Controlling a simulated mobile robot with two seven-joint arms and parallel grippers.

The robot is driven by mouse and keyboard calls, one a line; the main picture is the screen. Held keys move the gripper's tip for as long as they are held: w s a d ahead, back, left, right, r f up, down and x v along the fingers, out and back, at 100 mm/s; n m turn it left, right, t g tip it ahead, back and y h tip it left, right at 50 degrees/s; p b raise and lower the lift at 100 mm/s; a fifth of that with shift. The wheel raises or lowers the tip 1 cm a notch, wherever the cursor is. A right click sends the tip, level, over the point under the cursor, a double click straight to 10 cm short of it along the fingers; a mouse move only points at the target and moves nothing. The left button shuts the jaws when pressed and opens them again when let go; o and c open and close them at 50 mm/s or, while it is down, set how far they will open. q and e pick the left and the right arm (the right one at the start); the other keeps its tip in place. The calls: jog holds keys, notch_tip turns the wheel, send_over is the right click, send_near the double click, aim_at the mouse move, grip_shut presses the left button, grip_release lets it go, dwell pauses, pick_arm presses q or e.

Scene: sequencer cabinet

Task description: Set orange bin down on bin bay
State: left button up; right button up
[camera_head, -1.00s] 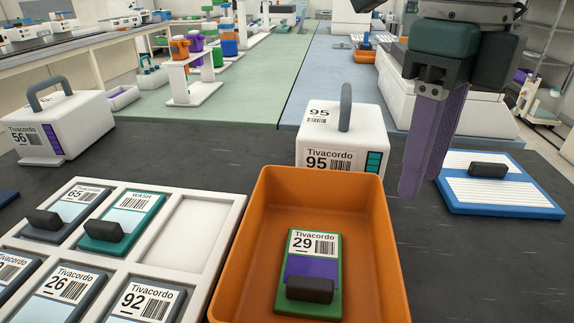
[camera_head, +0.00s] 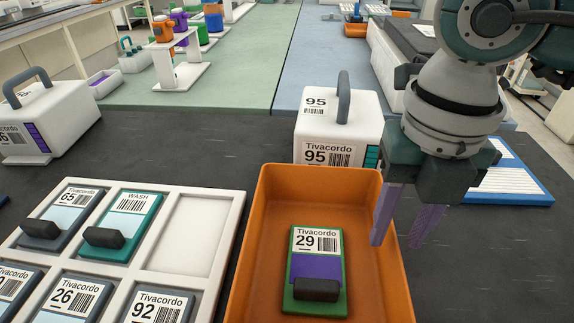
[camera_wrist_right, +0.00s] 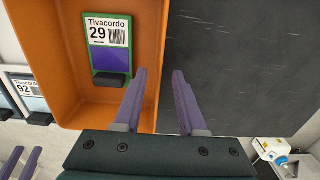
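The orange bin (camera_head: 262,240) stands on the dark worktop at the front centre. It holds a green-framed cartridge labelled 29 (camera_head: 316,268). My right gripper (camera_head: 404,227) is open at the bin's right wall. In the right wrist view its purple fingers (camera_wrist_right: 160,73) are on either side of that wall, with a gap between them, and the bin (camera_wrist_right: 180,15) is not gripped. My left gripper is outside the head view. What looks like its purple finger pair (camera_wrist_right: 20,150) shows apart and empty at the lower left of the right wrist view. I cannot identify the bin bay.
A white rack (camera_head: 232,215) with labelled cartridges and one empty slot lies left of the bin. A white box labelled 95 (camera_head: 312,130) stands right behind the bin. A blue-edged tray (camera_head: 520,190) lies right. Dark worktop is clear at far right.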

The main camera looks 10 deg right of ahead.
notch_tip(320, 180, down, 2)
jog(key=shift+f, duration=0.1)
grip_shut()
dwell(1.5)
